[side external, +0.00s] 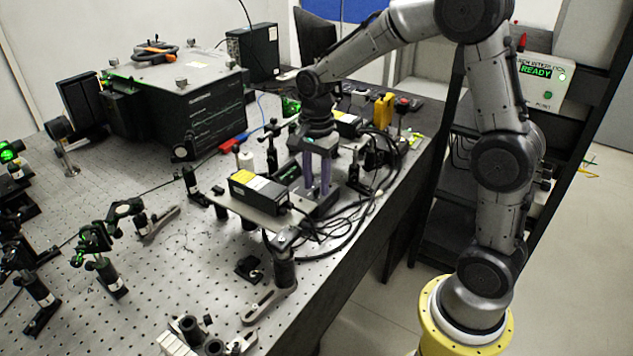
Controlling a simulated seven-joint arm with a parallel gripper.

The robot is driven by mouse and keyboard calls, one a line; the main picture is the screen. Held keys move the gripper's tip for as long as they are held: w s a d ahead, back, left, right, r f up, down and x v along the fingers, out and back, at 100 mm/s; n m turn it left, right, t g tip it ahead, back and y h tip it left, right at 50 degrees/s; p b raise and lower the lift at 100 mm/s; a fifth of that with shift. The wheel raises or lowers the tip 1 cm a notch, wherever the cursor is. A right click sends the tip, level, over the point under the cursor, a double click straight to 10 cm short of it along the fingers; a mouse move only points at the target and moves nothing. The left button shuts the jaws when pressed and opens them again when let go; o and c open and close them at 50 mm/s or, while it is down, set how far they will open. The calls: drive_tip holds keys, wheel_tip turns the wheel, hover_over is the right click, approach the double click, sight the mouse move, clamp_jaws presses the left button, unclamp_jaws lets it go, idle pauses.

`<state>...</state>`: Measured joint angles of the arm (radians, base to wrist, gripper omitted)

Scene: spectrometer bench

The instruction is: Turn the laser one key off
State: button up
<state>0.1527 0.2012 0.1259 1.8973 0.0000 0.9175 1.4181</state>
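My gripper (317,190) points straight down over the optical table. Its two purple fingers stand apart with a gap between them, and I see nothing held in the gap. The fingertips are close above or at a dark box on the table; I cannot tell whether they touch it. A black laser box (258,192) with a yellow and white label sits on a raised plate left of and nearer than my gripper. A second labelled box (347,124) sits behind it to the right. No key can be made out, and I cannot tell which box is laser one.
Black cables loop right of the front laser box. Optic mounts (97,245) stand at the left. A large black instrument (175,95) is at the back. A yellow part (383,111) stands near the right edge. A wall panel (540,80) reads READY with green lights.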

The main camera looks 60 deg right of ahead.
drive_tip(key=shift+f, duration=0.25)
clamp_jaws()
